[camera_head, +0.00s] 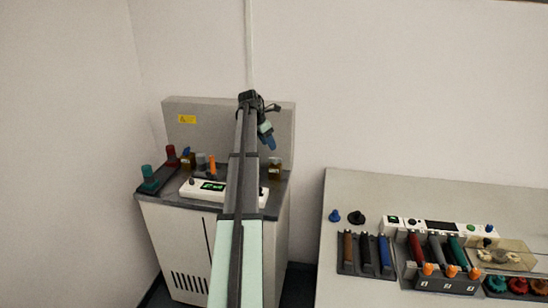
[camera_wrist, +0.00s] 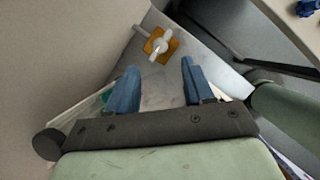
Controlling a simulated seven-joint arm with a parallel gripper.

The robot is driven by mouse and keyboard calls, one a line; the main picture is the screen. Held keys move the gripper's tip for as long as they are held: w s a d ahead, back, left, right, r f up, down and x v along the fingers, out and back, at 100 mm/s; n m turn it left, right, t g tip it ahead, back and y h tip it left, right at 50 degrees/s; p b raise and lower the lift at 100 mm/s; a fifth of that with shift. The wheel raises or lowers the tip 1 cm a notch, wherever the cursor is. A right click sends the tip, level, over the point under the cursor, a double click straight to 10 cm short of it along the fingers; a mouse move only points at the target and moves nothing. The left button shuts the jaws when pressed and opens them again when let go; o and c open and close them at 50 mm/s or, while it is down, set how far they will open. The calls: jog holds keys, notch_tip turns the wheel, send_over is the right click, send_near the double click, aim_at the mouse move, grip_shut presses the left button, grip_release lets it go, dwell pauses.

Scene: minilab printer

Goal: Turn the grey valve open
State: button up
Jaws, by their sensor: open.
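The grey valve, a pale cross-shaped handle on an orange-brown block, shows in the wrist view (camera_wrist: 158,45), beyond my fingertips and left of the middle. In the head view the grey valve (camera_head: 274,169) appears small, on the right part of the machine's top. My gripper (camera_head: 268,139) is above and slightly left of it there, pointing down. In the wrist view my gripper (camera_wrist: 160,72) has its two blue fingers wide apart with nothing between them. The fingers are apart from the valve. The handle's exact angle is hard to read in the head view.
The dark-topped machine (camera_head: 172,203) also carries a blue-handled valve (camera_head: 187,158), red and teal bottles on the left, and a white display unit (camera_head: 195,191). Its grey back panel (camera_head: 225,118) rises behind. A table (camera_head: 345,190) with tools stands right, across a gap.

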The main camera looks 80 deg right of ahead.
aim_at(274, 159)
jog(key=x, duration=0.8)
jog(key=shift+f, duration=0.2)
jog(key=shift+c, duration=0.3)
grip_shut()
